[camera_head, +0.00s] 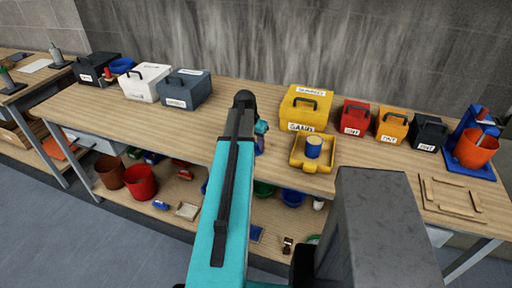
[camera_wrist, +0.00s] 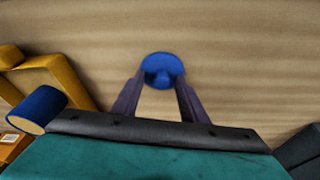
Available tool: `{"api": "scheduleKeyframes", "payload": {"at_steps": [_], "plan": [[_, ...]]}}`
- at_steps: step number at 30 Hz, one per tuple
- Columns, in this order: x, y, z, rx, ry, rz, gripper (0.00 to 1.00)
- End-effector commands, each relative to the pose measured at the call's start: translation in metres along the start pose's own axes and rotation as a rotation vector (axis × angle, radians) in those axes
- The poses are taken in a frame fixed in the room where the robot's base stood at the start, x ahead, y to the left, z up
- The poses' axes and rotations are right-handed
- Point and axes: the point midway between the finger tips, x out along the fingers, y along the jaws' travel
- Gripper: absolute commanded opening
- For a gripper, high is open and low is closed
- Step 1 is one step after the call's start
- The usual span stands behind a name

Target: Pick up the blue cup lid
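The blue cup lid (camera_wrist: 162,68) is a round disc with a small raised knob. In the wrist view it lies on the wooden bench top, just beyond the fingertips and centred between them. My gripper (camera_wrist: 160,84) is open, with its two dark purple fingers spread about as wide as the lid. I cannot tell whether the fingertips touch the lid. In the head view my gripper (camera_head: 260,146) is mostly behind my own arm, low over the bench near its front, and the lid is hidden there.
A yellow tray (camera_head: 297,158) holding a blue and yellow can (camera_head: 313,147) stands just right of my gripper. A yellow toolbox (camera_head: 304,104) is behind it. Red (camera_head: 354,117), orange (camera_head: 391,125) and black (camera_head: 427,133) boxes stand further right.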

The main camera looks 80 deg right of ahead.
Motion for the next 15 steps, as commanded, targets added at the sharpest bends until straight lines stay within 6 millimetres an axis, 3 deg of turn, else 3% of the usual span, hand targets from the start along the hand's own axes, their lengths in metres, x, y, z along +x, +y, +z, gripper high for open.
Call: {"api": "scheduleKeyframes", "payload": {"at_steps": [8, 15], "plan": [[-0.0002, 0.0, 0.0, 0.0, 0.0, 0.0, 0.39], [-0.0002, 0.0001, 0.0, 0.0, 0.0, 0.0, 0.02]]}}
